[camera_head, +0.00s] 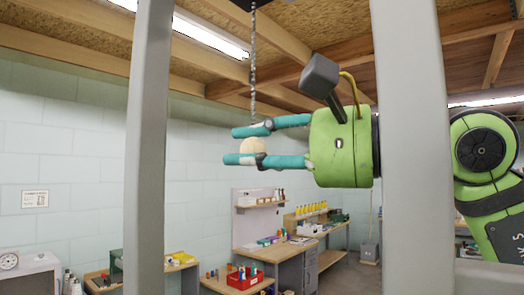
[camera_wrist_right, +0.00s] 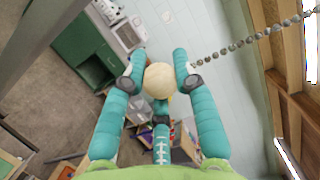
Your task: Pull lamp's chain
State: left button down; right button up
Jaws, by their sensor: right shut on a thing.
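The lamp's chain (camera_head: 253,60) hangs down from a dark fitting at the top of the head view and ends in a round cream ball (camera_head: 252,146). My right gripper (camera_head: 248,146), green with teal fingers, comes in from the right and is shut on the ball. In the right wrist view the ball (camera_wrist_right: 159,80) sits between the fingertips, and the beaded chain (camera_wrist_right: 250,38) runs from it to the upper right. In the head view the chain looks straight and nearly upright. My left gripper is in neither view.
Two grey upright posts (camera_head: 150,130) stand close in front of the head camera. Workbenches (camera_head: 262,258) with a red bin (camera_head: 245,278) and small items stand along the back wall. Wooden ceiling beams and a lit tube lamp (camera_head: 210,38) are overhead. The air around the gripper is clear.

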jog(key=shift+f, duration=0.2)
jog(key=shift+f+b, duration=0.85)
jog(key=shift+f, duration=0.1)
jog(key=o, duration=1.2)
jog(key=shift+a, duration=0.1)
jog(key=b+v, duration=0.1)
jog(key=v, duration=0.8)
